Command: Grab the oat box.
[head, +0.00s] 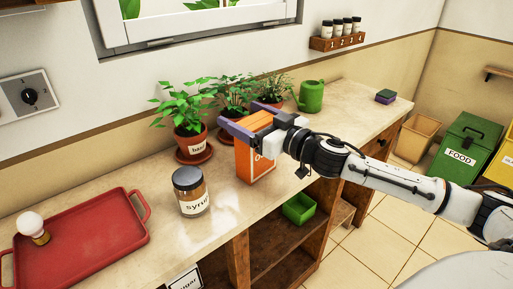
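The orange oat box (258,164) stands upright on the counter, right of the syrup jar and in front of the potted plants. Only part of its label shows. My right gripper (236,114) reaches in from the right at the top of the box. Its two purple fingers lie on either side of the box top, one along the near side and one along the far side. I cannot tell whether they press on it. The gripper hides part of the box's upper right. My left gripper is not in view.
A syrup jar (190,192) stands close to the left of the box. A basil pot (189,141) and other potted plants stand close behind. A red tray (84,243) holds a light bulb (32,226). A green watering can (311,96) is farther right. The counter's front edge is near the box.

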